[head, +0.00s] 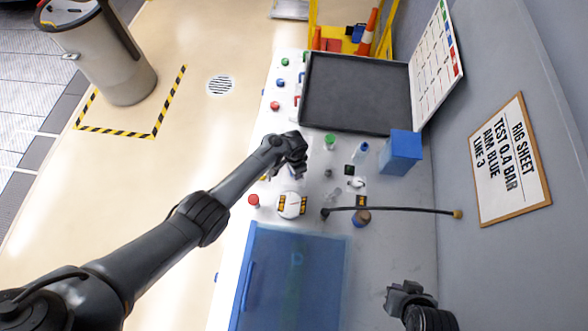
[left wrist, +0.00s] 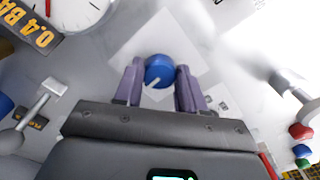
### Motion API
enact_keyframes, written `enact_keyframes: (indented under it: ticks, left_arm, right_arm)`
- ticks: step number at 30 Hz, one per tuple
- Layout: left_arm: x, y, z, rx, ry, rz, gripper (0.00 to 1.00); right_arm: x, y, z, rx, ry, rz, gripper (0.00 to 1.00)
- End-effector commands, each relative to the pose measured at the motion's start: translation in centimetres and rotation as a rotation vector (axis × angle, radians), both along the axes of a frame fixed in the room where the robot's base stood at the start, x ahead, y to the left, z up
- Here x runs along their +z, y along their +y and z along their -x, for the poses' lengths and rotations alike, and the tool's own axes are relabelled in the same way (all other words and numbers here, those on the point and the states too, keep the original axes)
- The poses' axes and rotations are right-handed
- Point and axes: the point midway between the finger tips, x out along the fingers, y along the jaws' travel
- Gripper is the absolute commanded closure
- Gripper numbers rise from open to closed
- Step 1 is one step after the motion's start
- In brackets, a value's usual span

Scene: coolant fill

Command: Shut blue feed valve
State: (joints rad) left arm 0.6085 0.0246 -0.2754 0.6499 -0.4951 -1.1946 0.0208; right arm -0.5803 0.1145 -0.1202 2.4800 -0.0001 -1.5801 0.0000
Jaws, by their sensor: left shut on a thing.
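The blue feed valve's round knob (left wrist: 159,70) sits on a white square plate in the left wrist view. A short pale pointer mark on it slants toward the lower left. My left gripper (left wrist: 154,82) has its two purple fingers on either side of the knob and is shut on it. In the head view my left gripper (head: 296,168) is over the bench's front part and hides the knob. My right gripper (head: 405,293) is at the lower right, away from the valve; its jaws are too small to read.
A dial gauge (head: 291,205) and a red knob (head: 253,200) are close to my left gripper. A translucent blue cover (head: 290,280) lies nearer. A black hose (head: 395,209) crosses the bench. A dark tray (head: 355,92) and a blue box (head: 402,152) are farther off.

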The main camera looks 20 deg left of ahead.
Motion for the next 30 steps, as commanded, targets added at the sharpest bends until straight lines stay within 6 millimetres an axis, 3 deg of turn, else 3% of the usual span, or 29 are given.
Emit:
enact_keyframes:
  ticks: [20,21,26,30]
  left_arm:
    - [0.01,0.01,-0.03,-0.069,-0.001,0.001,0.91]
    - [0.01,0.01,-0.03,-0.069,-0.001,0.001,0.59]
    - [0.01,0.0,-0.03,-0.068,-0.001,0.001,0.35]
    - [0.01,0.01,-0.02,-0.068,-0.001,0.001,0.35]
  right_arm:
    - [0.01,-0.23,0.01,0.006,0.0,0.009,1.0]
    - [0.01,-0.23,0.01,0.006,0.0,0.009,1.0]
    - [0.02,-0.2,0.0,0.006,0.0,0.008,1.0]
    - [0.02,-0.14,-0.01,0.004,-0.001,0.005,1.0]
